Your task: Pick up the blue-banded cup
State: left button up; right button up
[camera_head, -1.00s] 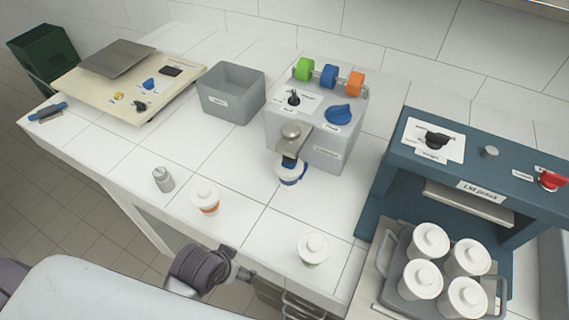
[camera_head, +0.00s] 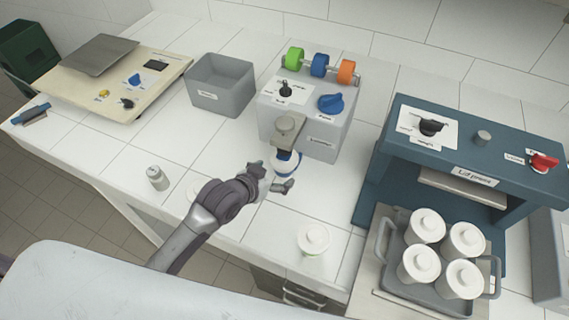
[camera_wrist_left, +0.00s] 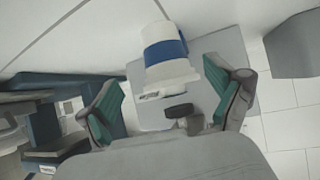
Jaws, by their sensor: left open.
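The blue-banded cup (camera_head: 286,164) is white with a blue band. It is under the nozzle of the grey filler machine (camera_head: 318,133), partly hidden by the nozzle and my gripper. In the left wrist view the cup (camera_wrist_left: 166,55) shows its band clearly, ahead of my fingers and roughly between them. My left gripper (camera_head: 272,180) is open and close in front of the cup; its fingertips (camera_wrist_left: 170,88) have teal pads, and I cannot tell whether either touches the cup. My right gripper is in neither view.
A white cup (camera_head: 314,240) stands at the counter's front. Another cup (camera_head: 192,190) is mostly hidden behind my left arm. A small grey canister (camera_head: 157,178) is at left. The blue press (camera_head: 378,180) and a tray (camera_head: 388,258) with several lidded cups stand at right.

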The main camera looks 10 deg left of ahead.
pick_arm(q)
jog(key=shift+w+d+f, duration=0.15)
jog(key=shift+w+f, duration=0.25)
jog(key=shift+w, duration=0.15)
jog(key=shift+w+d+f+p, duration=0.1)
jog(key=shift+w+p, duration=0.3)
jog(key=shift+w, duration=0.2)
jog(key=x, duration=0.4)
jog(key=shift+w+p, duration=0.1)
jog(key=shift+p, duration=0.3)
jog(key=c, duration=1.3)
jog(key=shift+c, duration=0.4)
jog(key=shift+r, duration=0.2)
